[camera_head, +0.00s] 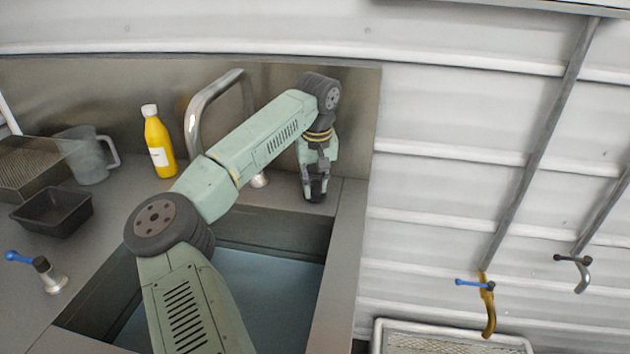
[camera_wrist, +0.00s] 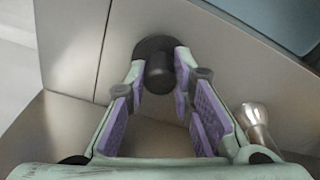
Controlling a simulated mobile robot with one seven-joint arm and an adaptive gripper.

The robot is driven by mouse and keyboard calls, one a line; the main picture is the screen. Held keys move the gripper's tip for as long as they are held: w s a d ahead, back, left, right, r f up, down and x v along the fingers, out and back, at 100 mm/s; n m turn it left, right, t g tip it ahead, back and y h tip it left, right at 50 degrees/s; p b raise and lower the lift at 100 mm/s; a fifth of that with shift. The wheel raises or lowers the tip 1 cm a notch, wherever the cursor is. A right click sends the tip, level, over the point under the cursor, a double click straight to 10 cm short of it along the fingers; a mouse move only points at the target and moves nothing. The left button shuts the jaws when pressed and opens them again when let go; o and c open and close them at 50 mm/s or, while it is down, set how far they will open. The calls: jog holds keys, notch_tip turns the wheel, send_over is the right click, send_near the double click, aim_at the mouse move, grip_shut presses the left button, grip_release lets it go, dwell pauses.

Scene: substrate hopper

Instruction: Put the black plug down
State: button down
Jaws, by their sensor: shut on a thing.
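The black plug (camera_wrist: 159,72) is a dark disc with a thick round knob, seen between the fingertips in the wrist view. My gripper (camera_wrist: 160,88), with purple pads, is shut on the knob. In the head view my gripper (camera_head: 316,188) points down over the metal counter (camera_head: 345,215), at the back right corner of the sink. The plug shows there as a dark shape (camera_head: 317,197) at the fingertips. The disc is at or just above the counter; I cannot tell whether it touches. The knob partly hides the disc.
The sink (camera_head: 265,275) opens in front of my gripper, with a curved tap (camera_head: 200,110) behind. A yellow bottle (camera_head: 158,142), a clear jug (camera_head: 88,155) and a black tray (camera_head: 53,212) stand left. A small metal fitting (camera_wrist: 256,125) is near my gripper. The wall (camera_head: 450,150) is right.

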aim_at(316, 197)
jog(key=shift+f, duration=0.2)
jog(key=c, duration=1.4)
grip_release()
jog(key=shift+r, duration=0.1)
notch_tip(316, 197, up, 12)
jog(key=s+b, duration=0.1)
jog(key=b, duration=0.1)
jog(key=shift+s, duration=0.2)
jog(key=shift+d+r, duration=0.1)
